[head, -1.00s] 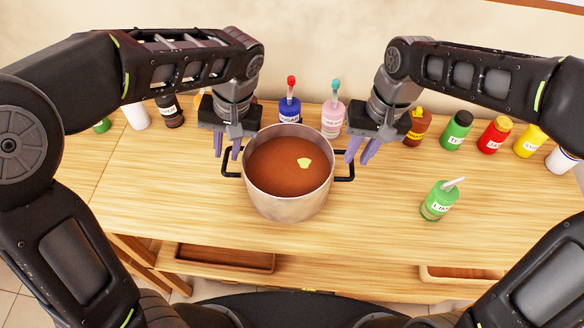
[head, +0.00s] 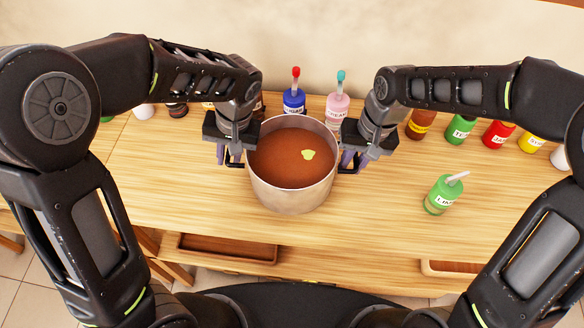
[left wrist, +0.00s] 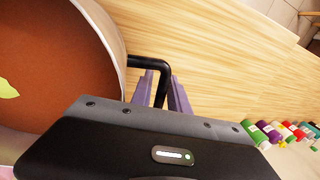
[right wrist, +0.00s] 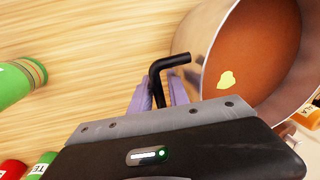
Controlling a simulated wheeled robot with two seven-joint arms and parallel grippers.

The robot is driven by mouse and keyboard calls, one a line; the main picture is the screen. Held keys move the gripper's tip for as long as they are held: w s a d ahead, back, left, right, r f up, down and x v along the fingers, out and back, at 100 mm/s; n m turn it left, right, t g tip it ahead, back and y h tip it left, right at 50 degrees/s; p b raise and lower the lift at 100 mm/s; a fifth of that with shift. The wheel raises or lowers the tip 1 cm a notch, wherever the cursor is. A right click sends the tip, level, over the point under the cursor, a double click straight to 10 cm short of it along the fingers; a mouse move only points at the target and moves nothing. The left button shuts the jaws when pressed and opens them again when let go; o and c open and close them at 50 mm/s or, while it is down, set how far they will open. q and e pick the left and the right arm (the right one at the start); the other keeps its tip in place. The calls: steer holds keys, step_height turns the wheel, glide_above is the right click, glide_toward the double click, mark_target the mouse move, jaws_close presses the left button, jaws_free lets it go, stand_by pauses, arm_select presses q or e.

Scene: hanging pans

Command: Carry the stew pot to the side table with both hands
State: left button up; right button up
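The steel stew pot (head: 290,193), full of brown stew with a yellow leaf-like piece, stands upright on the wooden counter (head: 410,240). My left gripper (head: 231,158) is at its left handle, low beside the pot. In the left wrist view its purple fingers (left wrist: 163,88) lie on either side of the black handle (left wrist: 160,72), seemingly open around it. My right gripper (head: 352,160) is at the right handle. In the right wrist view its fingers (right wrist: 160,92) also straddle the black handle (right wrist: 168,65) with a little room. The side table cannot be made out.
A green bottle (head: 440,195) stands right of the pot. A blue bottle (head: 294,100) and a pink bottle (head: 338,108) stand behind it. Several coloured bottles line the back right. Brown trays (head: 226,248) sit on the lower shelf. The counter in front of the pot is clear.

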arm_select(q)
steer(key=shift+f, duration=0.2)
arm_select(e)
steer(key=shift+f, duration=0.2)
arm_select(q)
jaws_close()
arm_select(e)
jaws_close()
arm_select(q)
steer(key=shift+r, duration=0.1)
arm_select(e)
steer(key=shift+r, duration=0.15)
stand_by(0.7)
